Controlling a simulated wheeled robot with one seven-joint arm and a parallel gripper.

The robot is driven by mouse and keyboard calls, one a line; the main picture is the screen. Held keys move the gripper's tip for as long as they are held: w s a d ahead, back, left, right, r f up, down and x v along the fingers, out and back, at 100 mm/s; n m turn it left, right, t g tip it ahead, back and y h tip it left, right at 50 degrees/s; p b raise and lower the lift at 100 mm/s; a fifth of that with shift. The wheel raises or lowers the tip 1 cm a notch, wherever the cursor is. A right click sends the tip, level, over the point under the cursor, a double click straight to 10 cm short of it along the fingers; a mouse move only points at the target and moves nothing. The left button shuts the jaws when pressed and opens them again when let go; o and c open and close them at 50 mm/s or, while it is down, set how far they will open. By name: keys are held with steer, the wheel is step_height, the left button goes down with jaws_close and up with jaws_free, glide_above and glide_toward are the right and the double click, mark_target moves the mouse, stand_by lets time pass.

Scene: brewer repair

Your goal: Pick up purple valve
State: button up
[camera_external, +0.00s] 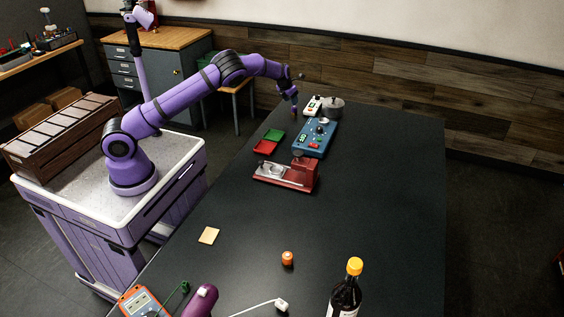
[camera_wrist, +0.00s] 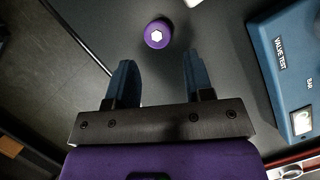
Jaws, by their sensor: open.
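The purple valve (camera_wrist: 157,34) shows in the wrist view as a short round purple piece with a white hexagonal centre, on the dark table top. My gripper (camera_wrist: 157,68) is open and empty. The valve lies just beyond the fingertips, roughly in line with the gap between them, and neither finger touches it. In the external view my gripper (camera_external: 294,107) points down at the far left edge of the table, left of the blue valve tester.
The blue valve tester (camera_wrist: 290,65) stands right of my gripper in the wrist view. In the external view, red (camera_external: 265,147) and green (camera_external: 274,135) trays and a red machine (camera_external: 303,173) sit nearer. A white device (camera_external: 313,105) stands behind. The table's right side is clear.

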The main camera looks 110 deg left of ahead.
mark_target(294, 109)
steer(key=x, duration=0.7)
steer(key=shift+a+f, duration=0.2)
steer(key=c, duration=0.8)
